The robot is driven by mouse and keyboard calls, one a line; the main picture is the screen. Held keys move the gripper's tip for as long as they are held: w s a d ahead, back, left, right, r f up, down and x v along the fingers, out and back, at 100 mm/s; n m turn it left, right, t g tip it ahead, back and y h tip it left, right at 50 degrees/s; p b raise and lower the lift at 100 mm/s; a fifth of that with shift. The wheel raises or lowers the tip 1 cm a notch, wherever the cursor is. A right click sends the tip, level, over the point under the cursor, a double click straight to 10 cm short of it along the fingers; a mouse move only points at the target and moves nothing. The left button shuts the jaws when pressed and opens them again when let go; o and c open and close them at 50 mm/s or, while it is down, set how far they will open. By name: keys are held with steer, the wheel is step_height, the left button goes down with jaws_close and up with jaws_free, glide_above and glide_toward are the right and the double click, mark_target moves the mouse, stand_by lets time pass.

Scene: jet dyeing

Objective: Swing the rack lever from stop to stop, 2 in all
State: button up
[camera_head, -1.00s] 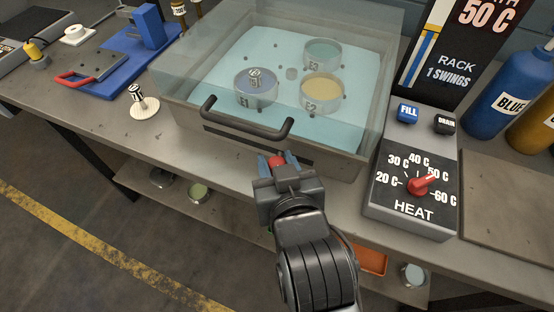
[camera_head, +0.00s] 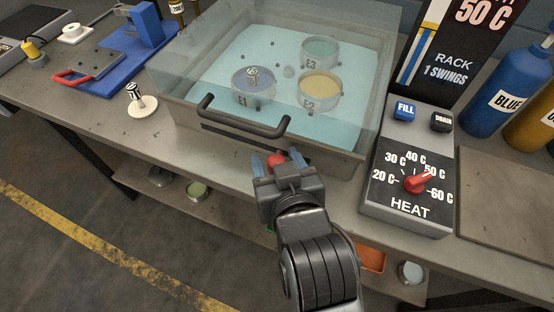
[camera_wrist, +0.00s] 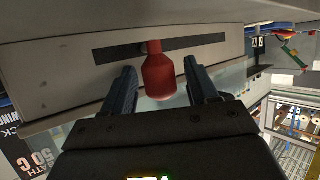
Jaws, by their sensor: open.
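The rack lever's red knob (camera_head: 277,159) sticks out from a dark slot in the front of the dye bath. My gripper (camera_head: 282,165) is open, with one finger on each side of the knob and a visible gap in the wrist view (camera_wrist: 160,88). The display panel (camera_head: 452,62) reads "RACK 1 SWINGS" and "50 C". Inside the bath (camera_head: 215,118) stand three cups, E1 (camera_head: 253,97), E2 (camera_head: 319,104) and E3 (camera_head: 321,60).
A black handle (camera_head: 243,124) juts out above the knob. The heat box (camera_head: 405,205) with its red dial stands to the right, below blue and orange bottles.

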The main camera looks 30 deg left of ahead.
steer(key=shift+s+d, duration=0.1)
steer(key=b+v, duration=0.1)
steer(key=v, duration=0.6)
steer(key=shift+s+d, duration=0.15)
steer(key=shift+d, duration=0.05)
steer(key=shift+r, duration=0.15)
steer(key=shift+c, duration=0.3)
